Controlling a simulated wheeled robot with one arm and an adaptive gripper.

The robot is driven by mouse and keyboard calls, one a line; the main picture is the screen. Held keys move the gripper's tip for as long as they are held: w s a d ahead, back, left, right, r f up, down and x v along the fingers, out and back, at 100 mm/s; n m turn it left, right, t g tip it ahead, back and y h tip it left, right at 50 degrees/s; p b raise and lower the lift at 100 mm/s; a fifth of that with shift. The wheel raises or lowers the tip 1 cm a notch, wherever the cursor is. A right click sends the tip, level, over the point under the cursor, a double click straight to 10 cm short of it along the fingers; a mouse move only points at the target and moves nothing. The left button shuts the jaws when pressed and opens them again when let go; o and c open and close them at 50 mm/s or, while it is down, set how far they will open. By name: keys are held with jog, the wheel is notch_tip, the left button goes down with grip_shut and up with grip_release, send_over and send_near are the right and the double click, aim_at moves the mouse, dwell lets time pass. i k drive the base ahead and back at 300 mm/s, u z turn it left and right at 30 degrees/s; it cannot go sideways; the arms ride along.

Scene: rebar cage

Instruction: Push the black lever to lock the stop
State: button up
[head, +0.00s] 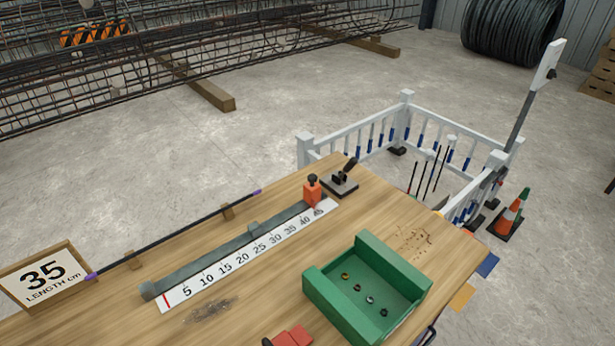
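A red stop (312,194) stands at the far right end of a grey measuring rail (215,262), beside the 40 and 45 marks of the white ruler (240,258). A small black piece (313,179) sits on top of the stop; whether it is the lever is too small to tell. Just right of and behind the stop, a black handle (349,166) leans up to the right from a flat grey plate (341,186) on the table. My gripper is not in view, and nothing touches the stop or the handle.
A sign reading 35 (42,274) stands at the wooden table's (440,245) left end. A dark rod (180,232) with purple ends lies behind the rail. A green tray (335,312) holding several small rings is in front. A white railing (345,137) stands beyond the table.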

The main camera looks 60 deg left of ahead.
aim_at(351, 164)
jog(key=k, duration=0.4)
jog(key=u, duration=1.95)
jog(key=k, duration=1.35)
jog(key=z, duration=0.7)
jog(key=i, duration=1.9)
jog(key=u, duration=1)
jog(key=i, duration=0.3)
jog(key=u, duration=0.45)
